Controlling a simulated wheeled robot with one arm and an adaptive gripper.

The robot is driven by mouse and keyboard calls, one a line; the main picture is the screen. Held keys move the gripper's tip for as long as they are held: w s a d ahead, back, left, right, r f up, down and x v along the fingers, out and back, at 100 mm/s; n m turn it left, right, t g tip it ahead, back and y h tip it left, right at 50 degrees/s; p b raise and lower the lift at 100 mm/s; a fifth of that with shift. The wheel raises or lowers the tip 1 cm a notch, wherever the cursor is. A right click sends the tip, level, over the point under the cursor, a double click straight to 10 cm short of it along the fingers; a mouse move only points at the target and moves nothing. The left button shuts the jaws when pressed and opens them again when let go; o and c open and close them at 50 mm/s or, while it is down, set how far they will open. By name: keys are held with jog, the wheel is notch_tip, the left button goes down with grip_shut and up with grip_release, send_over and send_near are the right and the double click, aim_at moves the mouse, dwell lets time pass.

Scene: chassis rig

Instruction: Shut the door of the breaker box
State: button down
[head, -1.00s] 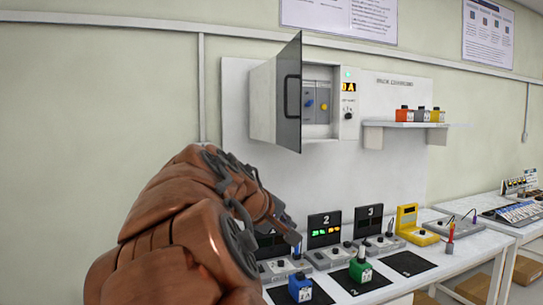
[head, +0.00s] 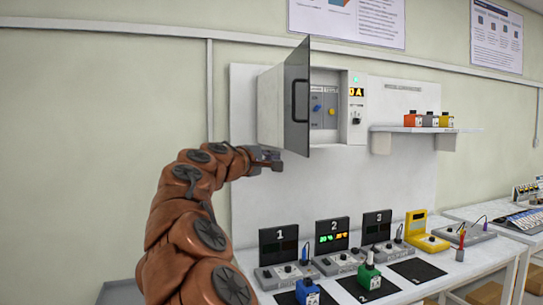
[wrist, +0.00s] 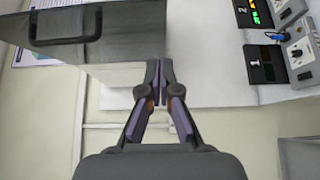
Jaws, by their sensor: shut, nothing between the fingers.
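The breaker box (head: 267,108) is a white cabinet on a wall panel. Its dark glassy door (head: 296,100) stands open, swung out toward me, with a black handle (head: 287,101) on it. Inside show a blue and a yellow knob. My gripper (head: 277,160) is shut and empty, just below and left of the door's lower edge in the head view. In the wrist view my gripper (wrist: 161,65) has its fingertips together beside the door (wrist: 125,42), whose handle (wrist: 65,41) shows at upper left. I cannot tell whether the fingers touch the door.
A shelf (head: 427,129) with several small coloured blocks is right of the box. Below, a bench (head: 450,262) holds numbered displays, a yellow meter (head: 424,232), a blue block (head: 307,291) and a green block (head: 367,275). The wall left of the box is clear.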

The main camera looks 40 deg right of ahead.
jog(key=p, duration=0.2)
send_near(305, 153)
jog(key=w+d, duration=0.3)
jog(key=w, duration=0.1)
jog(key=shift+s+d+p, duration=0.3)
jog(key=shift+s+d, duration=0.2)
jog(key=shift+d, duration=0.3)
jog(key=shift+s+d+p, duration=0.25)
jog(key=shift+s+d, duration=0.25)
jog(key=shift+d, duration=0.35)
jog(key=shift+d, duration=0.1)
